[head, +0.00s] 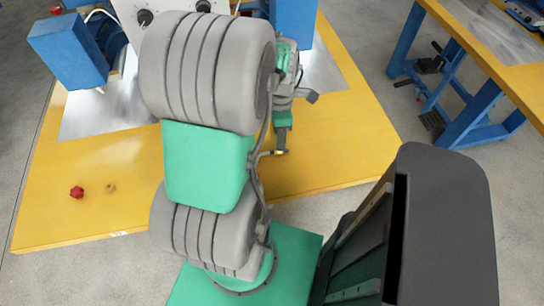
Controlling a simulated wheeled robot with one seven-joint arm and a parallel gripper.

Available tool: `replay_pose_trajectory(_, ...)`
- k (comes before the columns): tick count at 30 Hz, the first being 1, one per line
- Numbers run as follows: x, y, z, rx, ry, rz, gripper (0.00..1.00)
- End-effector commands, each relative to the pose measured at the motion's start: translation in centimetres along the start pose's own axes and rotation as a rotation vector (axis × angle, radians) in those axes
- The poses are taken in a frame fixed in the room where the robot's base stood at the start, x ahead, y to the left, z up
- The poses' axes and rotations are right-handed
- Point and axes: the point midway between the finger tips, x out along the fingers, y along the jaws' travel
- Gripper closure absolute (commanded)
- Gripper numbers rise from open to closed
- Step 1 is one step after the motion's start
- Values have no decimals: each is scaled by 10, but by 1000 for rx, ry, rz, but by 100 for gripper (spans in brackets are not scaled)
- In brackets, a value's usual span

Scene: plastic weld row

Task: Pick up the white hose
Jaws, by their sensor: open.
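A thin white curved length, which looks like the white hose (96,13), shows in the head view at the top left, by the blue blocks of the bench unit. Most of it is hidden and its ends cannot be made out. My arm rises through the middle of the view and covers part of the bench. The end of my arm with my gripper (282,147) shows small to the right of it, over the yellow bench, well apart from the white length. It is open; nothing can be seen in it, though its fingers are hard to make out.
The yellow bench (105,178) carries a metal plate (98,115), blue blocks (68,52), a white panel, a red knob (77,192) and a small brass-coloured piece (110,188). A second bench (500,45) with blue legs stands at the right. Grey floor lies between them.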

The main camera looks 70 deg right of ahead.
Motion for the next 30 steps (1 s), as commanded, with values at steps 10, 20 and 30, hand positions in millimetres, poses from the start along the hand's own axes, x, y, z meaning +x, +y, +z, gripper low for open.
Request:
replay_pose_trajectory(10, 57, 2, 0, 2, 1, -4, 55)
replay_pose_trajectory(20, 65, 3, 1, 2, -1, 1, 57)
replay_pose_trajectory(30, 65, 3, 0, 2, -1, 1, 85)
